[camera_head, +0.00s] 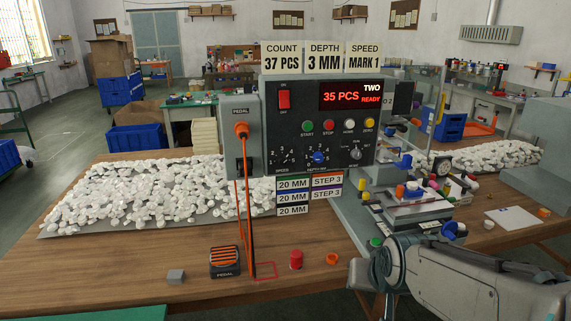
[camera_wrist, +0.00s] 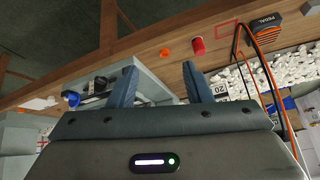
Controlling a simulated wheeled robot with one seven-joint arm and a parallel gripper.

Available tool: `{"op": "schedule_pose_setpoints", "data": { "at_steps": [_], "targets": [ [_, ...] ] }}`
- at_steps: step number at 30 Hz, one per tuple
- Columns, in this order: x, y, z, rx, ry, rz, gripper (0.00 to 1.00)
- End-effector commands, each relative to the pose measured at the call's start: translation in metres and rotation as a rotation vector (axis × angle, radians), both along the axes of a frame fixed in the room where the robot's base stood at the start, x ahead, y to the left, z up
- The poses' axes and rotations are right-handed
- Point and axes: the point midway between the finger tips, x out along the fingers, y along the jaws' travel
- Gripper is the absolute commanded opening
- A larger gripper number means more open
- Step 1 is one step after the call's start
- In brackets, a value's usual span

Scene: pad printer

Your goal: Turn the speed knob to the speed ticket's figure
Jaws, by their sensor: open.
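The speed ticket (camera_head: 364,57) reads MARK 1 and stands at the right end of the row above the grey control panel. The speed knob (camera_head: 282,156) is a small dark knob at the panel's lower left, with figures around it; its pointer is too small to read. A blue depth knob (camera_head: 318,157) sits to its right. The display (camera_head: 351,95) reads 35 PCS, TWO, READY. My gripper (camera_wrist: 160,82) is open and empty, its two blue fingers apart in the wrist view. In the head view my arm is at the lower right, well below and right of the speed knob.
A grey pedal box (camera_head: 241,130) with an orange plug and cable juts out left of the knobs. The pedal (camera_head: 225,262), a red cylinder (camera_head: 296,259) and an orange ring (camera_head: 332,259) are on the bench. White pieces (camera_head: 150,190) cover a tray at left.

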Motion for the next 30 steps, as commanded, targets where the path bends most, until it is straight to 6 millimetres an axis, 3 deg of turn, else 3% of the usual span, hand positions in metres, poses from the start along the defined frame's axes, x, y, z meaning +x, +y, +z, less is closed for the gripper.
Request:
{"op": "schedule_pose_setpoints", "data": {
  "at_steps": [1, 6, 12, 16, 21, 30],
  "targets": [
    [0.024, 0.012, 0.004, 0.02, -0.062, 0.007, 0.45],
    [0.096, 0.046, 0.022, 0.093, -0.307, 0.003, 0.45],
    [0.161, 0.089, 0.049, 0.176, -0.596, 0.012, 0.45],
    [0.184, 0.117, 0.067, 0.226, -0.759, 0.038, 0.45],
    [0.196, 0.142, 0.084, 0.273, -0.898, 0.07, 0.45],
    [0.212, 0.154, 0.092, 0.292, -0.95, 0.083, 0.45]
  ]
}}
